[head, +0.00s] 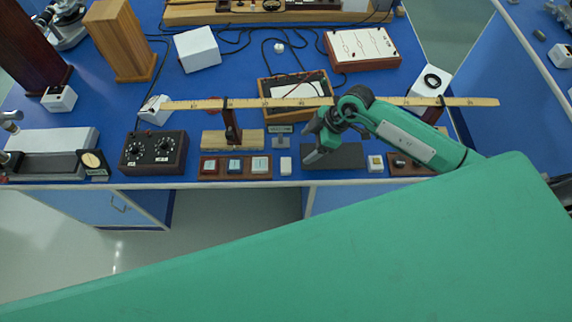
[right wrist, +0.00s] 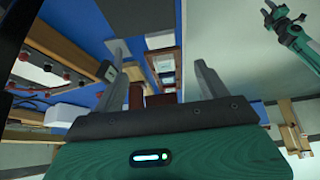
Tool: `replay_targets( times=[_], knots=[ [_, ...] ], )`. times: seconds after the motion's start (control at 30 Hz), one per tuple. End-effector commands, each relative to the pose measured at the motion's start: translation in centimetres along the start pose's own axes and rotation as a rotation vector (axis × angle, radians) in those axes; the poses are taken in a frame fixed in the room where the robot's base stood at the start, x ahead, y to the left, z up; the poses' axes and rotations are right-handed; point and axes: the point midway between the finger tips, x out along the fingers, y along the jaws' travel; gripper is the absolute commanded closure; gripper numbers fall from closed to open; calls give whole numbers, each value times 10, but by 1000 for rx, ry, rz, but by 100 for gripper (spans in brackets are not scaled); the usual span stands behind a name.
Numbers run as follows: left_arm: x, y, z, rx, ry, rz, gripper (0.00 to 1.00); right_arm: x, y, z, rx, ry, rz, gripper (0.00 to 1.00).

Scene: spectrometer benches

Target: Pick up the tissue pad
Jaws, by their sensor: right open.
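A small white block (head: 285,165), which looks like the tissue pad, lies near the bench's front edge, just right of a wooden tray with several small items. It also shows in the right wrist view (right wrist: 160,39), beyond my fingers. My right gripper (head: 311,142) is open and empty, above the bench to the right of the block and apart from it. Its two spread fingers (right wrist: 160,85) show in the right wrist view. My left arm (right wrist: 290,35) shows small at that view's upper right; its jaw state is unclear.
The wooden tray (head: 235,175) and black dial box (head: 153,153) stand left of the block. A long wooden ruler (head: 275,103) on stands spans behind. Bench's front edge (head: 230,184) is close.

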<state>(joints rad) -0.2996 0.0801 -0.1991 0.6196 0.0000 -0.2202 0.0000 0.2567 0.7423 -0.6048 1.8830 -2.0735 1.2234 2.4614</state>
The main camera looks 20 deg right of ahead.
Motion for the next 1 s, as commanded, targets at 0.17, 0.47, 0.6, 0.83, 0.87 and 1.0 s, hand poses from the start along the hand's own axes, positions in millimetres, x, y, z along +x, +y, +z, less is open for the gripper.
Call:
replay_targets(
  times=[0.17,0.47,0.6,0.83,0.87,1.0],
  knots=[
    [-12,0,-1,1,0,0,64,36,-2,-3,1,3,-5,25],
    [-17,0,-2,1,0,0,64,70,-1,-2,-1,4,-2,25],
    [-24,0,-2,1,0,1,64,79,-2,-2,-2,5,-4,25],
    [-36,0,-3,2,0,1,64,109,-2,2,-1,5,-3,25],
    [-36,0,-3,2,0,1,64,113,-2,2,-1,6,-3,25],
    [-38,0,-3,2,0,1,64,122,-2,3,-3,5,-2,25]
  ],
)
